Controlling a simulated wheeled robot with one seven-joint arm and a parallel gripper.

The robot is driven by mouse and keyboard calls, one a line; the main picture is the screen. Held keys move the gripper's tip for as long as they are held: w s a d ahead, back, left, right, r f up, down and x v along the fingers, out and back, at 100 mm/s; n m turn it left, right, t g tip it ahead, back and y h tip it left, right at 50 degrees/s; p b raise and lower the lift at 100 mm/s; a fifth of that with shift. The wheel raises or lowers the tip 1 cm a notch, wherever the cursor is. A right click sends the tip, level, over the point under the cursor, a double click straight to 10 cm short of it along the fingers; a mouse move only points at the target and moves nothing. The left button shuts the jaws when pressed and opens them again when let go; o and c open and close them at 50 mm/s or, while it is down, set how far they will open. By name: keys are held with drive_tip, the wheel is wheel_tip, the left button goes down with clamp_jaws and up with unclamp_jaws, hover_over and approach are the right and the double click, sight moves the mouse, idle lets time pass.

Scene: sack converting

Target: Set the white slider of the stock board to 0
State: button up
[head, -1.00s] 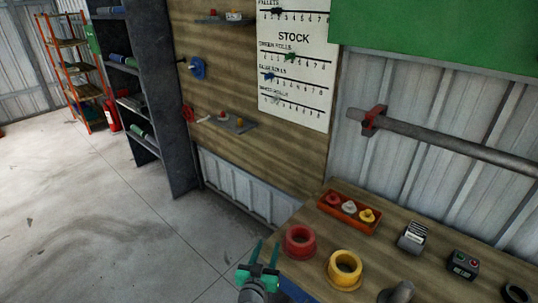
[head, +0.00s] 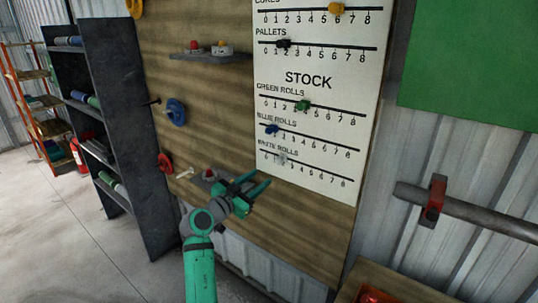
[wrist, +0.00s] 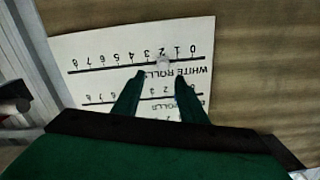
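The stock board (head: 330,70) is a white panel on a wooden wall, with several numbered slider lines. The white slider (head: 283,158) is on the lowest line, White Rolls. In the wrist view, where the board appears upside down, the white slider (wrist: 163,62) sits at about 2, with 0 to its right. My gripper (head: 261,184) is in front of the board's lower left part, below the slider in the head view. In the wrist view my gripper (wrist: 160,75) is open and empty, its fingertips either side of the slider's position but apparently short of it.
Green (head: 303,106), blue (head: 271,129) and black (head: 284,44) sliders sit on the lines above. A small shelf (head: 207,178) is close behind my gripper. A blue hook (head: 176,112) and red holder (head: 165,163) project from the wall to the left.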

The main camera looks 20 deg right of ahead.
sight(277, 162)
drive_tip(key=x, duration=1.1)
drive_tip(key=shift+w+r, duration=0.35)
drive_tip(key=shift+w, duration=0.1)
drive_tip(key=shift+c, duration=0.5)
